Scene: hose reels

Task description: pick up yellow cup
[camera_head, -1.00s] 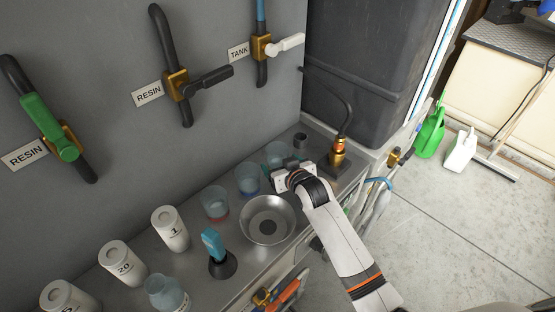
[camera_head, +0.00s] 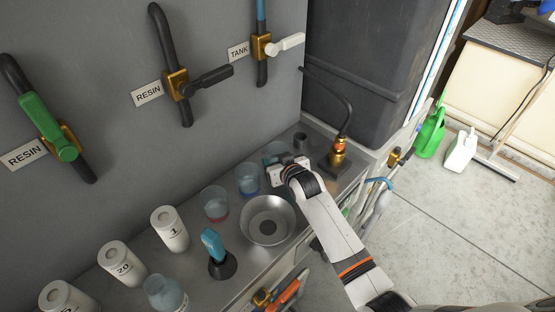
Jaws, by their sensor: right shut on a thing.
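A clear bluish cup (camera_head: 274,152) stands at the far end of the row of cups on the metal counter. Its lower part is hidden by my right gripper (camera_head: 281,170), so I cannot see any yellow on it. My right gripper reaches in from the lower right and is shut on this cup. I cannot tell whether the cup's base touches the counter. A clear cup with a blue base (camera_head: 247,179) and one with a red base (camera_head: 215,204) stand to its left. My left gripper is out of view.
A metal bowl (camera_head: 268,219) sits just in front of the cups. A brass fitting with a black hose (camera_head: 338,154) stands right of the gripper. White canisters (camera_head: 169,229), a blue-handled tool (camera_head: 213,244) and a glass jar (camera_head: 166,294) stand on the left.

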